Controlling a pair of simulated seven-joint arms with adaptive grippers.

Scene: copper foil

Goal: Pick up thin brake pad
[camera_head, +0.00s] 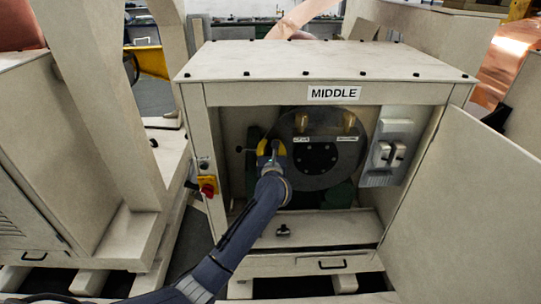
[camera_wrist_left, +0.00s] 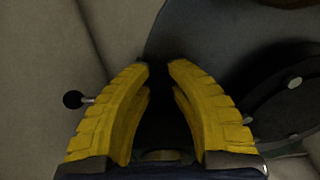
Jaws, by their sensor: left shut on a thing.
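My left gripper (camera_head: 270,148) is inside the open cabinet marked MIDDLE, at the left side of the large dark disc (camera_head: 341,172). In the left wrist view its yellow fingers (camera_wrist_left: 157,68) are closed in around a dark thing (camera_wrist_left: 160,105) in shadow between them. I cannot tell whether that is the thin brake pad. Two brass-coloured pieces, one at the upper left (camera_head: 301,121) and one at the upper right (camera_head: 349,122), show on the disc above small labels, which are too small to read. My right gripper is not in view.
A small rod with a black knob (camera_wrist_left: 73,99) sticks out left of the fingers. The open door (camera_head: 468,200) stands at the right, beside a grey switch box (camera_head: 388,155). A red and yellow switch (camera_head: 208,186) sits on the left post. The cabinet's lower ledge holds a small dark fitting (camera_head: 283,230).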

